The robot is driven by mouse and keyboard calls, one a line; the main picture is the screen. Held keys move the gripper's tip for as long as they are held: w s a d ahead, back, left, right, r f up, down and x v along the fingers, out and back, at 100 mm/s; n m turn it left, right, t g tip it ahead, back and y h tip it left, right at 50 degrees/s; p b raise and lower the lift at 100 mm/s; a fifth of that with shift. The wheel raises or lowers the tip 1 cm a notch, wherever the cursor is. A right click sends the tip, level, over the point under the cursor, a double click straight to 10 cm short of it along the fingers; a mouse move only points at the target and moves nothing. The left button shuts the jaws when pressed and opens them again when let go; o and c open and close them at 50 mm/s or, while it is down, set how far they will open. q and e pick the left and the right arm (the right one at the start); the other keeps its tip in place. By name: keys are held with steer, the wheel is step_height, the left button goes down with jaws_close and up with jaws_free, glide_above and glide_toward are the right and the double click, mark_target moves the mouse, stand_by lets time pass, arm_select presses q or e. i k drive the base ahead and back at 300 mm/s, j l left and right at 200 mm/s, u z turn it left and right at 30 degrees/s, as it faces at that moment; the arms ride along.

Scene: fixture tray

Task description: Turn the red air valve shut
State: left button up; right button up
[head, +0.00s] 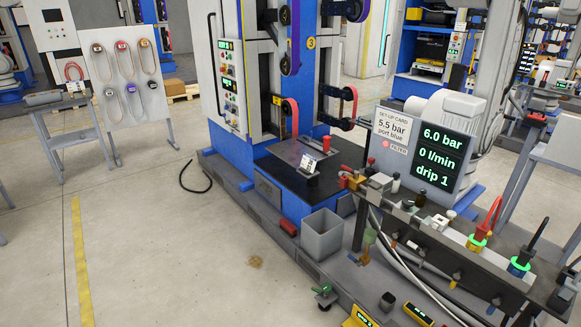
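Several red parts show in the head view, and I cannot tell for certain which is the air valve. A small red part (343,181) sits at the left end of the manifold bench, beside a brass-coloured fitting (356,183). A red curved hose or handle (493,213) rises from a fitting with a glowing green ring at the right. A red block (289,227) is low on the machine's base edge. The display (442,154) reads 6.0 bar, 0 l/min, drip 1. Neither of my grippers is in view.
A set-up card (391,130) reads 5.5 bar, port blue. A grey bin (321,235), a green-handled fitting (324,292) and loose hoses lie around the bench. The floor at left is mostly clear.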

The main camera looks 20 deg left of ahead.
mark_target(356, 173)
steer(key=u, duration=0.2)
steer(key=i+j, duration=0.2)
steer(key=i, duration=0.4)
steer(key=i+j+u, duration=0.15)
steer(key=i, duration=0.4)
steer(key=i+j, duration=0.25)
steer(key=i, duration=0.35)
steer(key=i+j+u, duration=0.1)
steer(key=i, duration=0.5)
